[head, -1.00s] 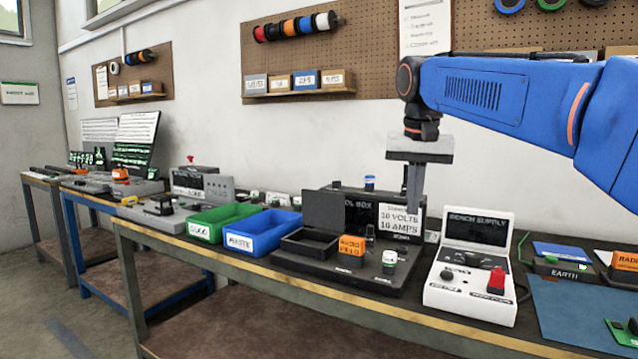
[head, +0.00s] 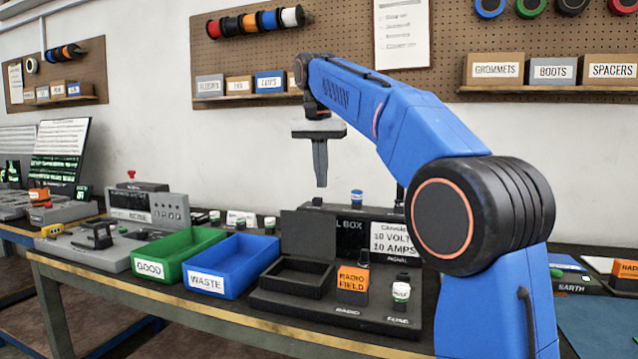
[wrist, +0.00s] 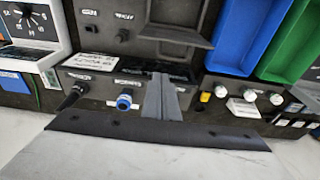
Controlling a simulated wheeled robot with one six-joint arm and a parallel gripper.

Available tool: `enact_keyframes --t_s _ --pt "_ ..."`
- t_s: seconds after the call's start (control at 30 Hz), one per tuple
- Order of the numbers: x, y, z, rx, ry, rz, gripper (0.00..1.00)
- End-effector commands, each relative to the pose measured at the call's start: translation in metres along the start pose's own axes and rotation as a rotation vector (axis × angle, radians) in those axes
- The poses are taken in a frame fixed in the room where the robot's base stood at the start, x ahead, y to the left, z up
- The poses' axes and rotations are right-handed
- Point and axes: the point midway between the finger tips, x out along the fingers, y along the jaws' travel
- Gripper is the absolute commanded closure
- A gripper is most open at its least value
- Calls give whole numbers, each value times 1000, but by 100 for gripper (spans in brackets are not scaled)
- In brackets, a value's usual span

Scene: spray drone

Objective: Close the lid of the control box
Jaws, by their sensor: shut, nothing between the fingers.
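The control box is a low black tray (head: 297,279) on the bench, with its dark lid (head: 308,233) standing open, upright at the tray's back edge. My gripper (head: 320,184) is shut and empty and points down. In the head view its fingertips show just above the lid's top edge, with a gap; how far behind it they are is hard to tell. In the wrist view the shut fingers (wrist: 160,78) appear over the back row of the box, and the tray (wrist: 178,38) shows beyond them.
A blue waste bin (head: 232,268) and a green good bin (head: 180,255) stand left. A black panel with a 10 volts sign (head: 393,238) stands behind.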

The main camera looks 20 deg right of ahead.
Motion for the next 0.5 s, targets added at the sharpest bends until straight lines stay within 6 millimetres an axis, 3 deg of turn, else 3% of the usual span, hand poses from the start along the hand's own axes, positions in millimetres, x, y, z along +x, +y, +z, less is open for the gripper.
enact_keyframes --t_s 0.3,0.5 --pt "53 1 1 0 -2 1 100" --pt "75 0 0 0 -1 0 100"
